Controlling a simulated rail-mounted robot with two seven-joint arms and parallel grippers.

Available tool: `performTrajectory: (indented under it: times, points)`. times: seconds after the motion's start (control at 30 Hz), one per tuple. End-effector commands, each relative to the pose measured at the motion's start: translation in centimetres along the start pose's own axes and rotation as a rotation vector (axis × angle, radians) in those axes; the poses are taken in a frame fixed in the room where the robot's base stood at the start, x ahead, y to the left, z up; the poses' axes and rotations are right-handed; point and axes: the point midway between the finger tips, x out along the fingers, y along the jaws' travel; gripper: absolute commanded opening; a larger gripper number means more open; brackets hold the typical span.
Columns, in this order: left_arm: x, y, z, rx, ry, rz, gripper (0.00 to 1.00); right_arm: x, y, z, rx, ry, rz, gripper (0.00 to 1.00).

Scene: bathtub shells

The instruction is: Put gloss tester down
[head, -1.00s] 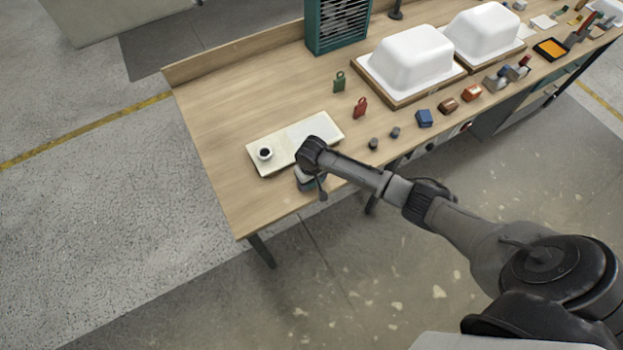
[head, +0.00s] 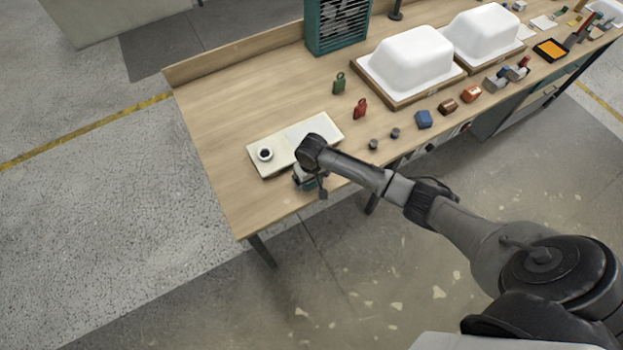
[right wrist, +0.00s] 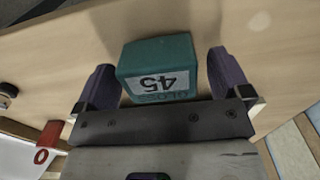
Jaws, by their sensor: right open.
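The gloss tester (right wrist: 158,55) is a teal block with a white label reading "45" and "GLOSS". In the right wrist view it sits between the fingers of my right gripper (right wrist: 161,72), with a visible gap on each side. The fingers are open and do not grip it. In the head view my right gripper (head: 309,180) is low over the front of the wooden bench (head: 215,130), just in front of the white board. My wrist hides most of the tester there. It appears to rest on the bench top, but its underside is hidden. My left gripper is not in view.
A pale board (head: 283,150) with a small dark-centred cup (head: 265,154) lies behind the gripper. A red tag (head: 360,109) and a green tag (head: 339,83) stand farther back. Small grey pieces (head: 374,144) and a blue block (head: 424,119) are to the right. The bench's left end is clear.

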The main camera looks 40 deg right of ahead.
Motion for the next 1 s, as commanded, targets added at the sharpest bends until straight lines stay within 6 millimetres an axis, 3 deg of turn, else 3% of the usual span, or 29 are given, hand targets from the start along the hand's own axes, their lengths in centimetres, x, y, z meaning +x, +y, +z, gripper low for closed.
performTrajectory:
  times: [0.2, 0.5, 0.87, 1.0]
  points:
    - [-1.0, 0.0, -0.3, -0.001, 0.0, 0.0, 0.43, -4.5, 0.0, -0.1, 0.0, 0.004, -0.001, 0.96]
    - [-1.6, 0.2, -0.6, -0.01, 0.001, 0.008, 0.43, -8.9, 0.0, -0.1, 0.001, 0.002, -0.001, 0.96]
    - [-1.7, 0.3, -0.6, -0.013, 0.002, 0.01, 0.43, -10.4, -0.1, 0.1, -0.003, 0.0, -0.001, 0.96]
    - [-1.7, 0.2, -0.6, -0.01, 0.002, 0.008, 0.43, -9.2, -1.5, 2.4, -0.059, 0.009, -0.018, 0.96]
